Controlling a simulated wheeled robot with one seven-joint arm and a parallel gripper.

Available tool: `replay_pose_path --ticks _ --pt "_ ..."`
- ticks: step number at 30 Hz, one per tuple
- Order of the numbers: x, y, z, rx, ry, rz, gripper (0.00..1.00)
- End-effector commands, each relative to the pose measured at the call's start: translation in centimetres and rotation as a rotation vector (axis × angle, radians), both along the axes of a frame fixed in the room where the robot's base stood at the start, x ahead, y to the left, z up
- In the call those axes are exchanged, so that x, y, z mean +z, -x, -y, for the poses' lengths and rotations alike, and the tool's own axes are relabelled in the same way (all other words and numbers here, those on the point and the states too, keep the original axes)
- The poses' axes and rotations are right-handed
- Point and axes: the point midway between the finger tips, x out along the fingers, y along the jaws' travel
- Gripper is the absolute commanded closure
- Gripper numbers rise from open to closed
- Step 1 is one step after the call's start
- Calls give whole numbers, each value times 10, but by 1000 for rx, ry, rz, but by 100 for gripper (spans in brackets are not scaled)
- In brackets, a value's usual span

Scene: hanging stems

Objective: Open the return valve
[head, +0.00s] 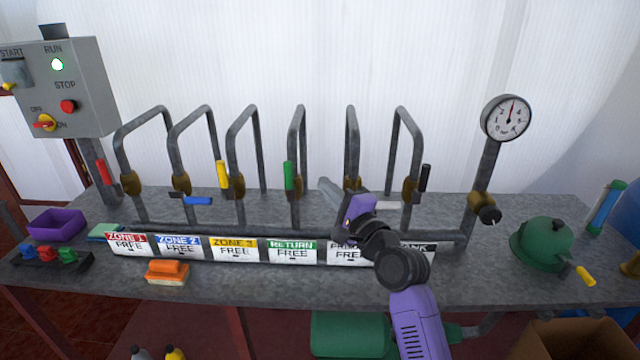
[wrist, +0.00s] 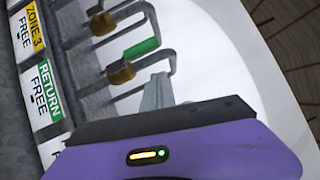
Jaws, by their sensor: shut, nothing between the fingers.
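The return valve's green handle (head: 289,176) points up from its brass body (head: 293,189) on the fourth pipe from the left. The green and white RETURN FREE label (head: 291,251) hangs below it. In the wrist view the green handle (wrist: 141,48) lies just beyond the fingertips, and the RETURN label (wrist: 47,95) shows at left. My purple gripper (head: 326,186) is shut and empty, a little right of the green handle. Its grey fingers (wrist: 157,90) are together in the wrist view. They appear apart from the handle, though depth is hard to judge.
Zone 3's yellow handle (head: 222,174) points up at left; zone 2's blue handle (head: 197,200) lies sideways. A white handle (head: 388,205) lies sideways behind my arm. A black handle (head: 425,178) points up. The pressure gauge (head: 508,118) and green pump (head: 546,243) stand at right.

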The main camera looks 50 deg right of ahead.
Motion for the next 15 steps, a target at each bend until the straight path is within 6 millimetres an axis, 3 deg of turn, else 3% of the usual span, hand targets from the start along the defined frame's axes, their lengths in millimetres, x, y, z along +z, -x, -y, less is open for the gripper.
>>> replay_pose_path --ticks 9,15 --pt "-2 47 -16 0 0 -2 100" --pt "-1 57 -19 1 1 -2 100"
